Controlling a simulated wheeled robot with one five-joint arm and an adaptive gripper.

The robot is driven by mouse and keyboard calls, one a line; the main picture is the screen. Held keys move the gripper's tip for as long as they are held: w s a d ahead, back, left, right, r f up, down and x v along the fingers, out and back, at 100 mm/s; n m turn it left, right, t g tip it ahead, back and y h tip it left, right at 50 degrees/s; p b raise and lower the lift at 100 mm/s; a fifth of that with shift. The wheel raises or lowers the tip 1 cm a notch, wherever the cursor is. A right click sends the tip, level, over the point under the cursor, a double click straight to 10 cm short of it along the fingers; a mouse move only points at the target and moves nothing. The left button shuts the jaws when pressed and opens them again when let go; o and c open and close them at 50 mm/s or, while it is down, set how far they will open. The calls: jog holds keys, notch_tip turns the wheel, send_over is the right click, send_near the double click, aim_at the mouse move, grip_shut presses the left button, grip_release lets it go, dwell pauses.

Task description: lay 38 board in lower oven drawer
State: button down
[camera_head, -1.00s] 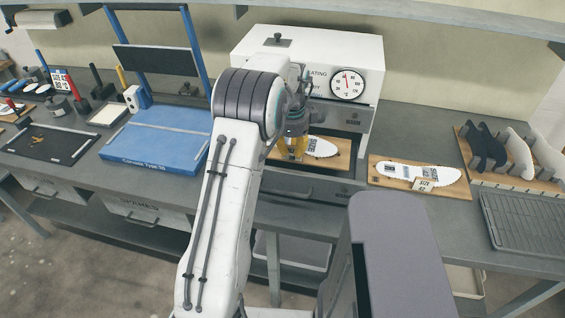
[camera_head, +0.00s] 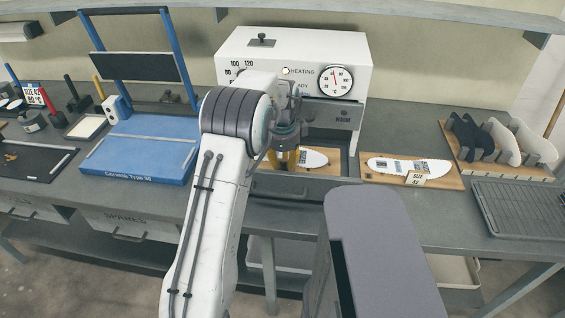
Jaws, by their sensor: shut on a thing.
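The oven (camera_head: 300,55) is a white box with a dial, on the bench behind my arm. Its lower drawer (camera_head: 310,186) is open at the front. A wooden board (camera_head: 334,168) with a white insole (camera_head: 315,158) lies over or in this drawer; I cannot tell whether it touches the drawer floor. My gripper (camera_head: 284,163) is shut on the board near its left part, fingers pointing down. My arm hides the board's left side, and I cannot read its size clearly.
A second board (camera_head: 445,182) with an insole and a size 42 tag lies right of the oven. An insole rack (camera_head: 505,172) and a dark grid tray (camera_head: 520,210) are farther right. A blue press (camera_head: 140,150) stands left of my arm.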

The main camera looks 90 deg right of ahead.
jog(key=c, duration=1.2)
grip_release()
jog(key=shift+w, duration=0.1)
notch_tip(320, 180, up, 12)
jog(key=a+b, duration=0.1)
jog(key=b, duration=0.1)
jog(key=shift+w, duration=0.2)
